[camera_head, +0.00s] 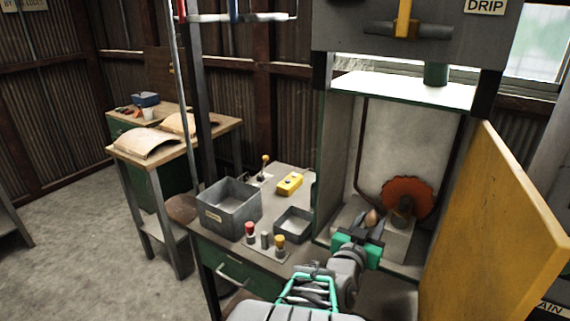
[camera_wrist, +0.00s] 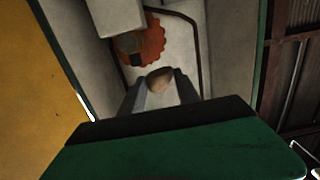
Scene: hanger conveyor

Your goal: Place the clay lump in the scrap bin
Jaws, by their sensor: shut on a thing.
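The clay lump (camera_head: 371,217) is small and brown. My gripper (camera_head: 369,226) is shut on it inside the open cabinet, in front of the orange-red toothed wheel. In the wrist view the lump (camera_wrist: 160,77) shows between the two grey fingertips (camera_wrist: 159,86), its lower part partly hidden. A deep grey open box (camera_head: 213,215) with a small label stands on the bench, left of the cabinet. A smaller, shallower grey open box (camera_head: 286,235) stands nearer the cabinet. The label is too small to read, so I cannot tell surely which box is the scrap bin.
The cabinet's yellow door (camera_head: 500,220) stands open on the right. The toothed wheel (camera_head: 407,190) is close behind my gripper. Red and yellow-topped knobs (camera_head: 250,230) line the bench front. A yellow control box (camera_head: 290,183) lies behind. A dark post (camera_head: 199,90) rises beside the bench.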

